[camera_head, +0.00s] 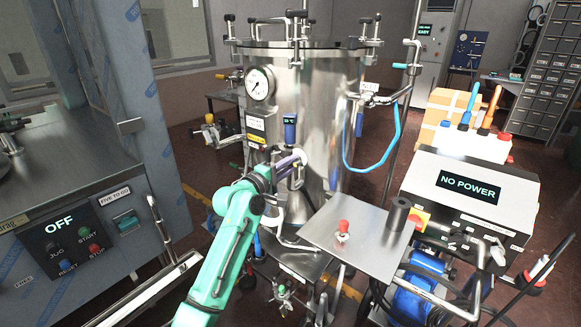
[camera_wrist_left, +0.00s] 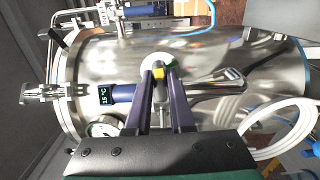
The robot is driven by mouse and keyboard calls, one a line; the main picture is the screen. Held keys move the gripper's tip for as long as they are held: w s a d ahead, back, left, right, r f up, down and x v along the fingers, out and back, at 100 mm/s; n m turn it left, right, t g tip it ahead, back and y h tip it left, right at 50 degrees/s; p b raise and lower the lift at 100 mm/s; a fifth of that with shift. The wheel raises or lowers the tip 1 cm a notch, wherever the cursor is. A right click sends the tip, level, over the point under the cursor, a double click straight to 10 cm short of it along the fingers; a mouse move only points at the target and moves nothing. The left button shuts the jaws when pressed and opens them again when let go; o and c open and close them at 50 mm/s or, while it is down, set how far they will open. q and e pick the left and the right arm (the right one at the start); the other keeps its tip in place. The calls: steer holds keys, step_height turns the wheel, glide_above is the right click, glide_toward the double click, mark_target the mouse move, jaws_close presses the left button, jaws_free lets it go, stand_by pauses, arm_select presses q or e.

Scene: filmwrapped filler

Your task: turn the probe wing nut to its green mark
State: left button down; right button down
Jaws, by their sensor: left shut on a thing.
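The steel vessel (camera_head: 325,115) stands in the middle of the head view. The probe is blue with a small display (camera_head: 290,131) on the vessel's front; in the left wrist view its display (camera_wrist_left: 104,98) reads about 15 °C. My left gripper (camera_head: 298,159) reaches the vessel wall just below the probe. In the left wrist view my left gripper's fingers (camera_wrist_left: 159,76) close together over a round white fitting (camera_wrist_left: 152,60). A small yellow piece (camera_wrist_left: 158,73), seemingly the wing nut, sits between the fingertips, mostly covered.
A pressure gauge (camera_head: 260,83) sits up left of the probe. A steel side table (camera_head: 360,232) with a red-topped knob (camera_head: 343,228) is at front right. A control box (camera_head: 470,195) reads NO POWER. A blue hose (camera_head: 375,160) hangs along the vessel's right side.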

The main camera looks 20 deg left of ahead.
arm_select(q)
steer(key=m, duration=0.2)
steer(key=m+b, duration=0.1)
steer(key=m, duration=0.1)
steer(key=m+b, duration=0.1)
steer(key=m, duration=0.1)
steer(key=shift+f, duration=0.3)
steer(key=m+b, duration=0.1)
steer(key=m, duration=0.5)
steer(key=shift+a, duration=0.15)
steer(key=c, duration=0.8)
jaws_free()
